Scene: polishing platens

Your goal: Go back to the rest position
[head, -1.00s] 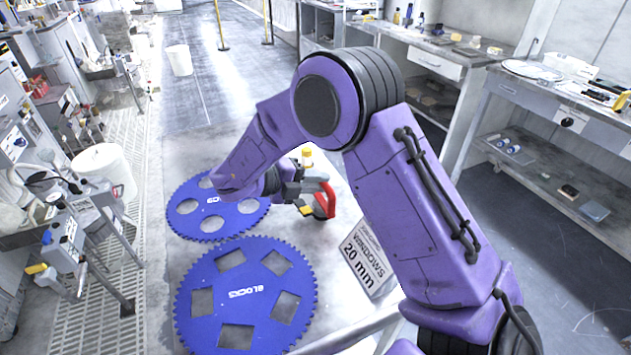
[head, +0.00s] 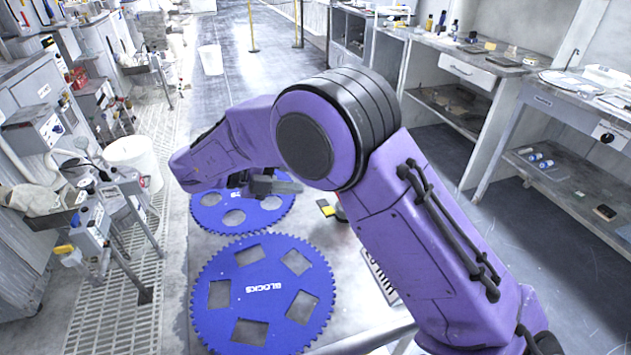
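My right arm comes in from the lower right and bends over the table. My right gripper (head: 272,186) is a dark shape beyond the forearm, over the far blue platen (head: 215,226). The forearm hides part of it, so its fingers cannot be read. My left gripper is not in view. The near blue toothed platen (head: 212,262), marked BLOCKS, has several square windows and lies flat on the grey table. The far platen has round holes and is partly covered by my arm.
A small yellow-and-black item (head: 326,208) shows beside my arm, which hides what is behind it. A white bin (head: 134,162) stands left of the table. Workbenches with shelves (head: 575,190) line the right side.

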